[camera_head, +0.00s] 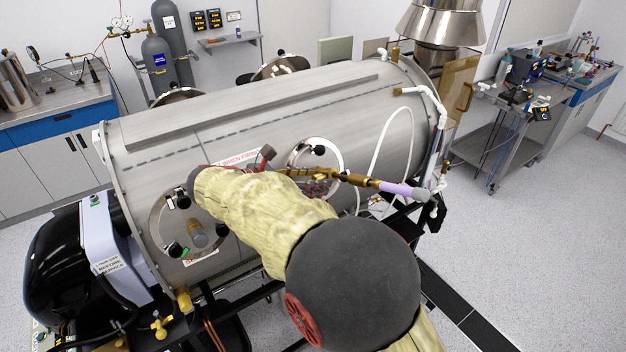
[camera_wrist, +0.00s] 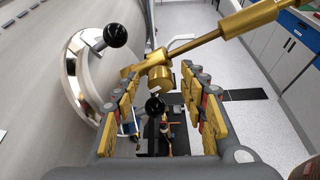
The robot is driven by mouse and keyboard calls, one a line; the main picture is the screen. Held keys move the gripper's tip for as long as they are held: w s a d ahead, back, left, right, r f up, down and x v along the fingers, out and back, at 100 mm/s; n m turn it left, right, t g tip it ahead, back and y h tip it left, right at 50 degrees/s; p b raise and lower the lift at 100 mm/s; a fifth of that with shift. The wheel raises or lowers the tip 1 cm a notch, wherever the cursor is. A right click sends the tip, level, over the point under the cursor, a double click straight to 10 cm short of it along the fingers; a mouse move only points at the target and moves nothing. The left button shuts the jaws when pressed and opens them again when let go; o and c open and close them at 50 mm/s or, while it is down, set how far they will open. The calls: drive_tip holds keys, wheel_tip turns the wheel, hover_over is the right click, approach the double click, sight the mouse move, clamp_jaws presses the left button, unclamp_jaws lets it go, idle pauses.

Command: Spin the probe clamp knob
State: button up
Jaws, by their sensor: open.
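A long brass probe (camera_wrist: 205,42) with a lilac grip (camera_head: 397,188) slants across the side of the steel chamber (camera_head: 260,120). In the wrist view, a short brass cylinder (camera_wrist: 159,77) hangs under the probe and looks like the clamp knob. My gripper (camera_wrist: 160,88) is open, with gold-padded fingers on the left and right of this knob. The knob appears between the fingertips; contact cannot be told. A black ball knob (camera_wrist: 155,105) shows lower between the fingers. In the head view, my arm hides much of the gripper and I cannot make out the clamp knob.
A round port with a black ball handle (camera_wrist: 115,33) is close to my left finger. Another port (camera_head: 197,235) is on the chamber's left. A white hose (camera_head: 380,140) loops near the probe. A cart (camera_head: 500,130) stands at right; open floor (camera_head: 540,240) lies before it.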

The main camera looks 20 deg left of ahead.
drive_tip(key=c, duration=0.3)
drive_tip(key=c, duration=0.7)
clamp_jaws()
